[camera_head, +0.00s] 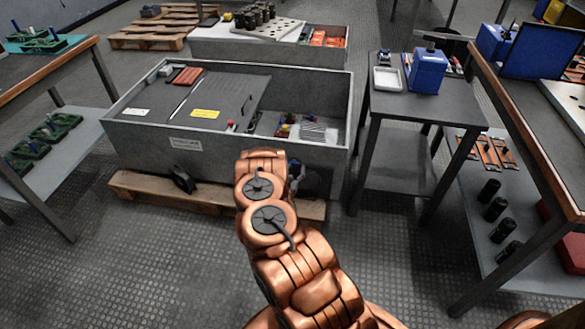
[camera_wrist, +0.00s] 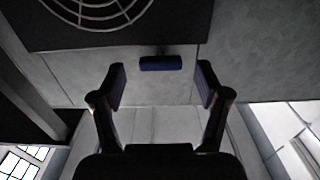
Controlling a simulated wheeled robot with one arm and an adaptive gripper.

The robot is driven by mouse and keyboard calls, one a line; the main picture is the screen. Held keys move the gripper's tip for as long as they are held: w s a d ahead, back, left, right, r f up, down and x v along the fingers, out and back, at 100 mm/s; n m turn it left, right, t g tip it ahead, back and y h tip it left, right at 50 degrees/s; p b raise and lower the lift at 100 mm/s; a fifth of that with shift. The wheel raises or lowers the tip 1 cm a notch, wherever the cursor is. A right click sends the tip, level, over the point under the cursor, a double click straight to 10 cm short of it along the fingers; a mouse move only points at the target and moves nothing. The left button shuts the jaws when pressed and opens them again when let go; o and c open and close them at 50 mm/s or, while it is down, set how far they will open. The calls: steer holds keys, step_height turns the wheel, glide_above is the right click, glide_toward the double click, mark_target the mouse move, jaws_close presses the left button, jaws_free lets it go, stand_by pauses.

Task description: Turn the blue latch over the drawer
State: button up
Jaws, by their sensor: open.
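The blue latch (camera_wrist: 160,63) shows in the wrist view as a short dark-blue bar, lying crosswise on a light grey panel (camera_wrist: 75,80) with seams. My gripper (camera_wrist: 162,84) is open, with one finger to each side of the latch in the picture and clear gaps between. The fingers do not appear to touch it; the exact distance is hard to tell. In the head view my copper arm reaches to the front of a large grey cabinet (camera_head: 135,155) and hides the latch. I cannot make out the drawer's outline.
A dark panel with a round wire grille (camera_wrist: 98,12) lies beyond the latch in the wrist view. The cabinet stands on a wooden pallet (camera_head: 140,190). A dark table (camera_head: 450,95) with a blue box (camera_head: 427,70) stands to its right. Floor (camera_head: 150,270) before the cabinet is clear.

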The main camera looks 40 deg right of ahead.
steer(key=shift+w+d, duration=0.45)
steer(key=shift+d, duration=0.1)
steer(key=c, duration=1.2)
steer(key=shift+o, duration=0.2)
